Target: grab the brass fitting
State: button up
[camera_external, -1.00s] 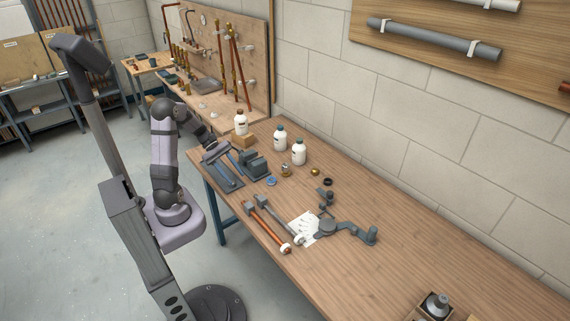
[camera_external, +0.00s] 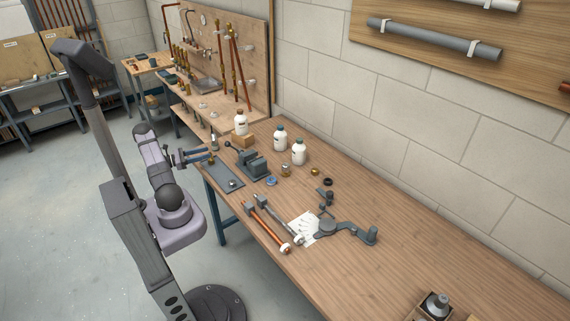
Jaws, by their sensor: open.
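Small brass-coloured pieces sit on the wooden bench. A round brass fitting (camera_external: 315,171) lies in the middle of the bench, and a brass-and-grey piece (camera_external: 286,170) stands just left of it. Another small brass-toned piece (camera_external: 211,161) shows at the bench's left end, close to my gripper's fingertips; whether they touch it I cannot tell. My gripper (camera_external: 207,155) is open, with its two blue-grey fingers pointing right at the left end of the bench. It appears to hold nothing.
A grey plate (camera_external: 225,176) with a small round part lies near the bench's left edge, beside a dark grey vise-like tool (camera_external: 254,163). White bottles (camera_external: 280,138) stand behind. Pipe tools (camera_external: 268,224) and a grey bracket (camera_external: 345,229) lie in front. The bench's right part is largely clear.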

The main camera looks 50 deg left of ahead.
aim_at(210, 159)
jog(key=shift+f, duration=1.4)
jog(key=shift+p+x, duration=0.7)
jog(key=shift+x, duration=0.7)
jog(key=shift+p+x, duration=1.05)
jog(key=shift+x, duration=1.25)
jog(key=shift+r, duration=0.1)
grip_shut()
